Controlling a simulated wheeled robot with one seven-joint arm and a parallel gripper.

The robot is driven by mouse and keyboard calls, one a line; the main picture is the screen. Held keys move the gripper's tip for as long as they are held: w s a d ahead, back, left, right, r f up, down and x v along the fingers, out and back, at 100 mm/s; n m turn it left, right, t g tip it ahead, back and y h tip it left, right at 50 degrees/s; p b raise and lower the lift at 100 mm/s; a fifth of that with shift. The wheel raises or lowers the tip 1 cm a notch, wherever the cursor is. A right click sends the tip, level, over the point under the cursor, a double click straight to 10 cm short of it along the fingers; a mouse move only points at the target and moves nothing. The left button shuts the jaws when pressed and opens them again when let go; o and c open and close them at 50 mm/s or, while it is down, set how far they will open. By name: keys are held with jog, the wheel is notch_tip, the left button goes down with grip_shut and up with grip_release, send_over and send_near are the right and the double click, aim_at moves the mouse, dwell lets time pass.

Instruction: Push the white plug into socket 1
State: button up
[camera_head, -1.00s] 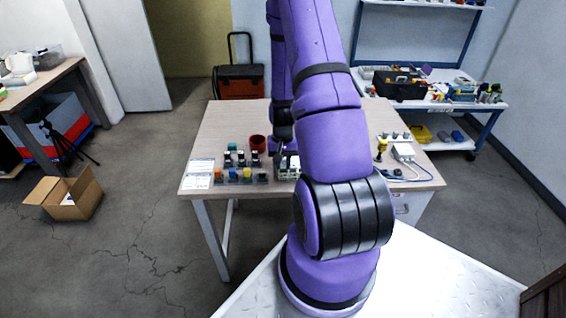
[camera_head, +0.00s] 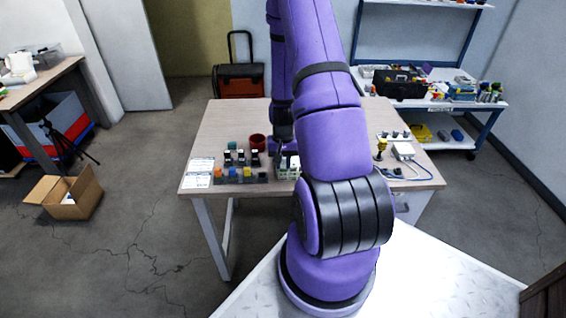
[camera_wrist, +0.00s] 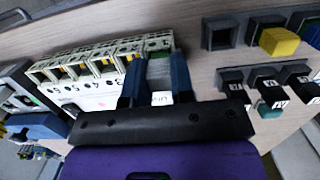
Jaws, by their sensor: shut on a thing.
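In the wrist view, the white plug (camera_wrist: 161,98) shows as a small pale piece with dark marking between the two blue fingers of my gripper (camera_wrist: 157,78). The gripper is shut on it. The white socket block (camera_wrist: 100,92) has a row of openings with yellow parts and printed numbers. The fingers are at its right end, where socket 1 seems to lie; they hide the label there. How deep the plug sits cannot be told. In the head view, the block (camera_head: 288,168) stands near the table's front edge, partly behind my arm.
Right of the block in the wrist view are black labelled pieces (camera_wrist: 265,78), a teal one (camera_wrist: 269,109) and a yellow block (camera_wrist: 279,42) in a dark holder. A red cup (camera_head: 258,142) stands behind. A white box with cables (camera_head: 403,152) lies at the table's right.

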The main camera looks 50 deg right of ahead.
jog(key=shift+f, duration=0.35)
dwell(0.8)
jog(key=o, duration=1.1)
jog(key=shift+r, duration=0.1)
jog(key=shift+r, duration=3.4)
